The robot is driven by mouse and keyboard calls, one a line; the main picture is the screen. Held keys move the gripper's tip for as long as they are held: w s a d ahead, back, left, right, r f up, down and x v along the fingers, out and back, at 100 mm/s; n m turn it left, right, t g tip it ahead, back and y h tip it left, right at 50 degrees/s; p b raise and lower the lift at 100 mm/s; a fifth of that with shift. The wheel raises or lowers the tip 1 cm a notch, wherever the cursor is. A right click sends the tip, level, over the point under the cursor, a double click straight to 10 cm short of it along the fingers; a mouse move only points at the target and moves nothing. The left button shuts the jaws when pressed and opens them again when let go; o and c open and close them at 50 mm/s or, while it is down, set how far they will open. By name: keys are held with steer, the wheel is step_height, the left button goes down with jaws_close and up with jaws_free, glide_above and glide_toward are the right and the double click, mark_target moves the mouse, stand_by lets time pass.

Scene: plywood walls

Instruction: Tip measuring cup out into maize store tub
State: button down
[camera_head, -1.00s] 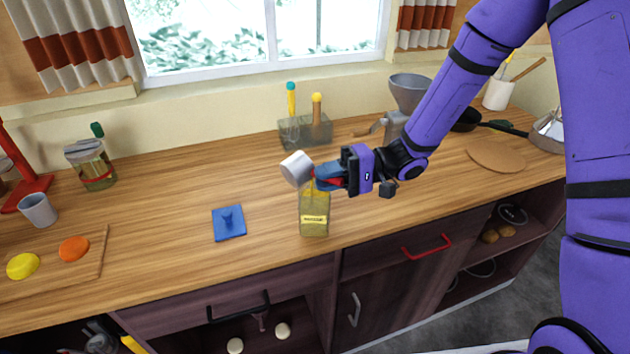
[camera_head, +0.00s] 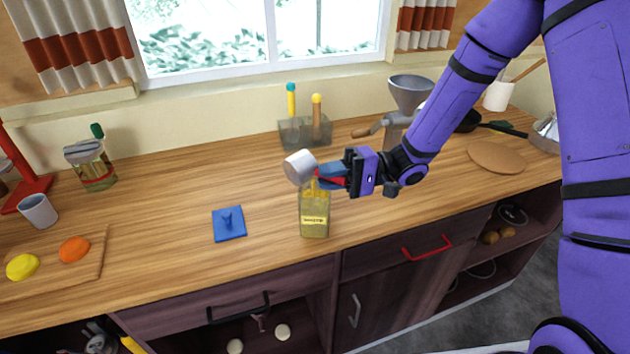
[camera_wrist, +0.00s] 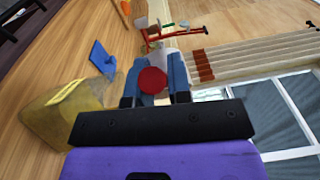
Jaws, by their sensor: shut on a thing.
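The measuring cup (camera_head: 299,168) is white-grey and tilted in the head view, over the far side of the tub. My gripper (camera_head: 325,177) is shut on its red handle (camera_wrist: 152,80), which shows between the fingers in the wrist view. The maize store tub (camera_head: 314,220) is a clear, yellowish, open container with a front label, standing upright on the counter just below. The cup and gripper partly hide its top. It also shows at the left of the wrist view (camera_wrist: 50,118). I cannot see the cup's contents.
A blue lid with a knob (camera_head: 229,224) lies left of the tub. A grey holder (camera_head: 304,133) with two coloured-topped items and a grinder (camera_head: 408,95) stand behind. A board (camera_head: 85,270) with yellow and orange pieces is far left. The counter between is clear.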

steer(key=shift+w+d+m+y+b, duration=0.2)
steer(key=shift+m+y+b, duration=0.3)
steer(key=shift+y, duration=0.4)
steer(key=shift+w+d+m+y+b, duration=0.1)
steer(key=shift+d+m+y+b, duration=0.25)
steer(key=shift+y, duration=0.55)
stand_by(1.3)
steer(key=h, duration=0.1)
steer(key=a+n+h, duration=0.1)
steer(key=shift+s+r+h, duration=0.1)
steer(key=shift+s+h, duration=0.15)
steer(key=shift+h, duration=0.05)
steer(key=shift+s+a+n+h, duration=0.15)
steer(key=shift+n+h, duration=0.3)
steer(key=shift+h, duration=0.25)
steer(key=s+a+f+n+t+h+p, duration=0.2)
steer(key=s+a+t+h, duration=0.4)
steer(key=h, duration=0.6)
steer(key=shift+a+f+n+h, duration=0.4)
steer(key=shift+a+f+n, duration=0.25)
steer(key=shift+a+n, duration=0.45)
